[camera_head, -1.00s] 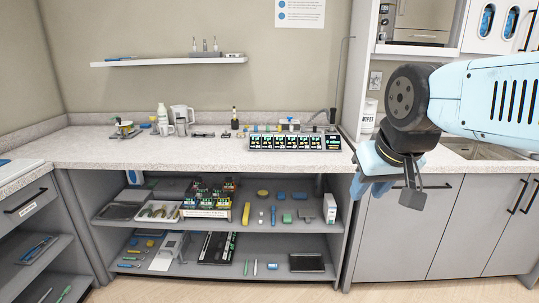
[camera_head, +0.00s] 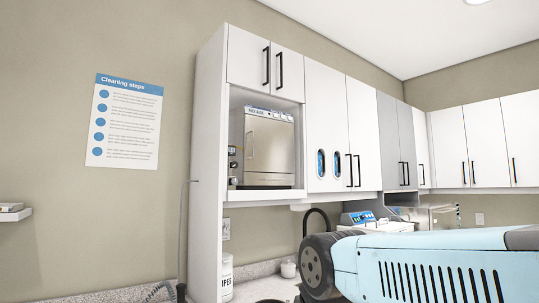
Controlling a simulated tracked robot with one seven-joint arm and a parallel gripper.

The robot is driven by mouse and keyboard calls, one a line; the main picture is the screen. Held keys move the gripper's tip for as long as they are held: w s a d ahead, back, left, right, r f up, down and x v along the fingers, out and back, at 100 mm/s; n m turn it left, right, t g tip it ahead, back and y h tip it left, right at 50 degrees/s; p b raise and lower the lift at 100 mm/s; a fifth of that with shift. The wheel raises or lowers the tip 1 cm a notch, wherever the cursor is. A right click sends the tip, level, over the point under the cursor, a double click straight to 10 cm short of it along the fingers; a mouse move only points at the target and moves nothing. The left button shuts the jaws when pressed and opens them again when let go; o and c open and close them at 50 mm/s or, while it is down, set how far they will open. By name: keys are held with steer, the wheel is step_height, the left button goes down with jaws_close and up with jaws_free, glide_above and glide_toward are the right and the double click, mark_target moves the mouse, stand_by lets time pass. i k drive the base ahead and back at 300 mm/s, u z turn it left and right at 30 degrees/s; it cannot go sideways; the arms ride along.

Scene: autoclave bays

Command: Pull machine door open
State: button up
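A boxy machine with a beige-metal front door (camera_head: 268,152) sits in an open cabinet niche, left of the picture's middle. The door looks shut and has a pale vertical handle (camera_head: 249,146) near its left edge. Dark knobs (camera_head: 233,158) show on the machine's left side. A light blue link of my arm crosses the lower right, below and to the right of the machine. My gripper is out of the picture.
Tall cabinet doors (camera_head: 327,128) with two oval windows stand right of the machine. More wall cabinets (camera_head: 468,145) line the right. A wipes tub (camera_head: 226,277) and a blue-topped device (camera_head: 358,218) stand on the counter below. A cleaning-steps poster (camera_head: 125,122) hangs left.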

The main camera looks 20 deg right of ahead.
mark_target(268, 144)
steer(key=z, duration=0.35)
steer(key=i, duration=0.9)
steer(key=z, duration=0.7)
steer(key=k, duration=0.55)
steer(key=z, duration=0.25)
steer(key=i, duration=0.7)
steer(key=u, duration=0.15)
